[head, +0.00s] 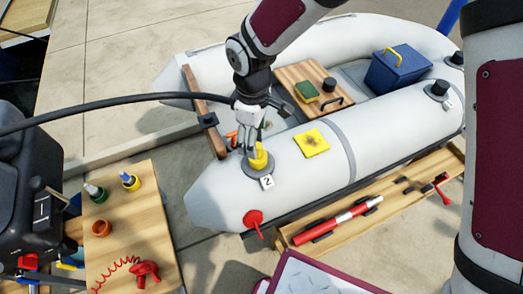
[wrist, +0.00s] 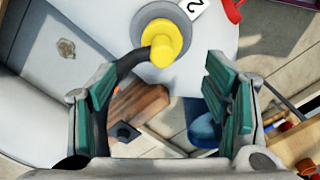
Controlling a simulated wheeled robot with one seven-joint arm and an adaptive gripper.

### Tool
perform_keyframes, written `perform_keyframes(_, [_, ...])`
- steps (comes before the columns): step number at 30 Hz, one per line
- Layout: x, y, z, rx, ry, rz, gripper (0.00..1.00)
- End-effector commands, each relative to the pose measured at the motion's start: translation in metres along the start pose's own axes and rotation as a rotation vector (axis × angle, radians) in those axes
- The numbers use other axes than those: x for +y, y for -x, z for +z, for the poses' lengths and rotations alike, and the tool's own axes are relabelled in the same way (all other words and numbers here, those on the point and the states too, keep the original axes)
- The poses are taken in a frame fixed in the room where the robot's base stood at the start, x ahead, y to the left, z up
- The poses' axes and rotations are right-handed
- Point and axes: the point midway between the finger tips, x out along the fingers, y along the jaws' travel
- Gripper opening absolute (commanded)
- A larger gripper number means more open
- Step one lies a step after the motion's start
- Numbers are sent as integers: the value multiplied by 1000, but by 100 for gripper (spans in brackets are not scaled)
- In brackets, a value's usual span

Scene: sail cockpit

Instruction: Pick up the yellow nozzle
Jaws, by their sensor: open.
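The yellow nozzle (head: 259,159) stands on a round grey valve (head: 252,170) on the pale boat tube, beside a tag marked 2. In the wrist view the nozzle (wrist: 167,43) shows at the top, with a dark hose-like band (wrist: 128,64) running from it towards my left finger. My gripper (head: 247,140) points down just above the nozzle, partly covering it in the head view. In the wrist view my gripper (wrist: 157,82) has its green-padded fingers wide apart, with nothing between the pads. The nozzle lies beyond the fingertips, apart from them.
A black hose (head: 130,100) arches from the dark machine (head: 35,190) at left to near my gripper. A yellow patch (head: 311,142) lies on the tube right of the nozzle. A red handle (head: 253,218) sits nearer. A wooden bench with small pots (head: 102,228) stands at left.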

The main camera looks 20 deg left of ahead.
Motion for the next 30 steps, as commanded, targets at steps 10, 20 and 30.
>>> perform_keyframes(10, [-1, -36, 1, 0, 0, 0, 70])
perform_keyframes(20, [-2, -78, 10, -1, 0, -1, 70])
perform_keyframes(30, [-1, -86, 9, 0, -1, 1, 70])
